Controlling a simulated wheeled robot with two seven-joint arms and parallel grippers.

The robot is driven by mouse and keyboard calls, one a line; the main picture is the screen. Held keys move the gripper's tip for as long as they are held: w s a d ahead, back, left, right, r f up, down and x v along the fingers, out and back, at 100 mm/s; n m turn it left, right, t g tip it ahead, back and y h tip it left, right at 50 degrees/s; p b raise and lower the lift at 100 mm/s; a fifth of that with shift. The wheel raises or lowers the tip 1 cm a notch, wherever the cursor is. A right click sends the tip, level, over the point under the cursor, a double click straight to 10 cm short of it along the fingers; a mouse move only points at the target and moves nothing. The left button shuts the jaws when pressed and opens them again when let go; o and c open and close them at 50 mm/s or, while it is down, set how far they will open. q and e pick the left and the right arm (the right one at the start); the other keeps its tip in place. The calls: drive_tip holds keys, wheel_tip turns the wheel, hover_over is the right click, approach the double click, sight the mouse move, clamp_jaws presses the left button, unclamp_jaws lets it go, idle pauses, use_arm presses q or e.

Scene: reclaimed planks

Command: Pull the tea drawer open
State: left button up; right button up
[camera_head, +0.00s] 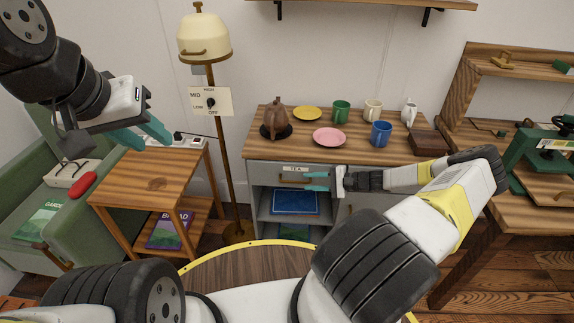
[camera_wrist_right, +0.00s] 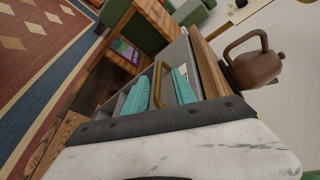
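The tea drawer (camera_head: 263,174) is the grey front marked TEA at the upper left of the cabinet; it looks flush and closed. Its brass handle (camera_head: 292,180) also shows in the right wrist view (camera_wrist_right: 156,86). My right gripper (camera_head: 308,182) is just in front of the drawer, at the right end of the handle. In the right wrist view its two teal fingers (camera_wrist_right: 158,93) are apart, with the handle showing between them; contact cannot be told. My left gripper (camera_head: 142,136) is raised above the small side table, its teal fingers apart and empty.
The wooden cabinet top (camera_head: 359,154) carries a brown teapot (camera_head: 276,118), plates, cups and a wooden box. Below the drawer is an open shelf with a blue tray (camera_head: 295,202). A floor lamp (camera_head: 216,130) and side table (camera_head: 150,181) stand left; a workbench (camera_head: 490,195) stands right.

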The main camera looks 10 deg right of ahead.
sight(296, 182)
drive_tip(key=shift+m+t, duration=0.8)
drive_tip(key=w+a+f, duration=0.4)
drive_tip(key=a, duration=0.1)
drive_tip(key=shift+w, duration=0.3)
clamp_jaws()
idle(0.8)
